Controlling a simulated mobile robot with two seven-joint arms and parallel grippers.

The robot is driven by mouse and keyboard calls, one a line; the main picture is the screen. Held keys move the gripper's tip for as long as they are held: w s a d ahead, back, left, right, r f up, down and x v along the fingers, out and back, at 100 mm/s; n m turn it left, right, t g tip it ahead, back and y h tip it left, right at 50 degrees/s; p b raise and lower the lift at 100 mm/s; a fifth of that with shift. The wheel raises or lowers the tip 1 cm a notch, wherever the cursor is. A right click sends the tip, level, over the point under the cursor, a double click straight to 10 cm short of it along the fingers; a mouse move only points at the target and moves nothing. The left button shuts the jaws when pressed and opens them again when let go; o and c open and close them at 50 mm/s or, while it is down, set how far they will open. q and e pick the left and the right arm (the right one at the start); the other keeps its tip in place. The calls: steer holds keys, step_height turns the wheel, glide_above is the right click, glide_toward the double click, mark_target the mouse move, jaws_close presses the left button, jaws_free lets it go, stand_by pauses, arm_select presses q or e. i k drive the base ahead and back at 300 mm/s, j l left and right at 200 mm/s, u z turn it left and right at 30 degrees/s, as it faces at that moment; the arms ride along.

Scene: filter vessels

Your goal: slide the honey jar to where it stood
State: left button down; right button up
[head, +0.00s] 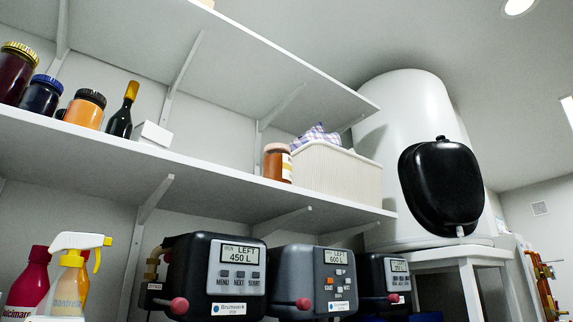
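Two amber-orange jars stand on the middle shelf (215,173), and I cannot read a name on either, so I cannot tell for certain which is the honey jar. One, an orange jar with a black lid (84,113), stands at the left between a dark blue-lidded jar (40,97) and a dark bottle with a yellow top (121,113). The other, a brownish-orange jar with a pale label (275,165), stands farther right, close beside a white ribbed basket (335,172). Neither of my grippers shows in the head view.
A yellow-lidded jar (13,75) stands at the far left. A small white box (153,134) stands right of the bottle. The shelf between box and labelled jar looks clear. Control units (215,275), a spray bottle (70,285) and a red bottle (30,285) are below.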

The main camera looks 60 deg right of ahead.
mark_target(277, 159)
steer(key=k+z, duration=0.25)
steer(key=k+l+z, duration=0.1)
steer(key=k+z, duration=0.15)
steer(key=j+z, duration=0.1)
steer(key=z, duration=0.7)
steer(key=j+z, duration=0.15)
steer(key=z, duration=0.3)
steer(key=k+j, duration=0.25)
steer(key=j, duration=0.15)
steer(key=i+l+u, duration=0.25)
steer(key=l, duration=0.35)
steer(key=i+l+u, duration=0.3)
steer(key=l, duration=0.35)
steer(key=i+l+u, duration=0.1)
steer(key=l, duration=0.25)
steer(key=i, duration=0.1)
